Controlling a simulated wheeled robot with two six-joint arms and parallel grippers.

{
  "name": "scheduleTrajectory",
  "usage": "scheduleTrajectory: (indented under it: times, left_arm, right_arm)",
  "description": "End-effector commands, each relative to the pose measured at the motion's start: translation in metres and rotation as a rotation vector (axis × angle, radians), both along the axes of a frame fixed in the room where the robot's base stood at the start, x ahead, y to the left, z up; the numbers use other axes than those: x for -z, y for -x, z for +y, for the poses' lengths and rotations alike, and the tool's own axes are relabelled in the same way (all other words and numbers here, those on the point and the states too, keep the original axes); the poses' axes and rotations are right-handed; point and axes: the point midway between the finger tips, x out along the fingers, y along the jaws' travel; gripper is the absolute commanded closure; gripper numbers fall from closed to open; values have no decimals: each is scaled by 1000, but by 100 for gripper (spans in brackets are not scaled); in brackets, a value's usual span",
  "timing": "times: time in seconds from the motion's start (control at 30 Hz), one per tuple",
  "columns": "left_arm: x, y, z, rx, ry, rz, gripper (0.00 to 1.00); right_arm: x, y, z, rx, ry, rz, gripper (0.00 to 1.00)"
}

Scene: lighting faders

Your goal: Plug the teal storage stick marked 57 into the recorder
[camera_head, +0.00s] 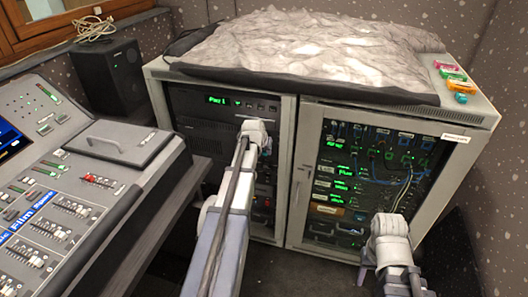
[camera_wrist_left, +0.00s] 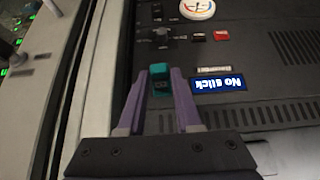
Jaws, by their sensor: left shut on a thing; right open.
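The teal storage stick (camera_wrist_left: 160,71) is held between the purple fingers of my left gripper (camera_wrist_left: 160,84) in the left wrist view. Its mark is too small to read. The fingers are over a dark front panel, apparently the recorder (camera_wrist_left: 275,85), with a lit display (camera_wrist_left: 218,84) reading "No stick", upside down. I cannot tell whether the stick touches the panel. In the head view my left gripper (camera_head: 262,140) is at the left rack's front; its fingers and the stick are mostly hidden. My right gripper (camera_head: 372,268) is open, low before the right rack, its fingers partly hidden.
Several coloured sticks in labelled holders (camera_head: 453,75) lie on the cabinet top beside a grey crumpled cover (camera_head: 310,45). The glass-doored right rack (camera_head: 375,170) holds cabled gear. A mixing desk (camera_head: 60,200) and a black speaker (camera_head: 108,75) stand left. Dark floor shows between the arms.

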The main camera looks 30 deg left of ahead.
Motion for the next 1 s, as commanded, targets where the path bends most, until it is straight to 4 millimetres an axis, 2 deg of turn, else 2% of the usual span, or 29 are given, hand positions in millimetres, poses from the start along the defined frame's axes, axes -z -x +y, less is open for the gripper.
scheduleTrajectory:
  times: [1.0]
  left_arm:
    - [-1,-7,2,0,-1,-4,100]
  right_arm:
    - [0,0,0,0,0,0,50]
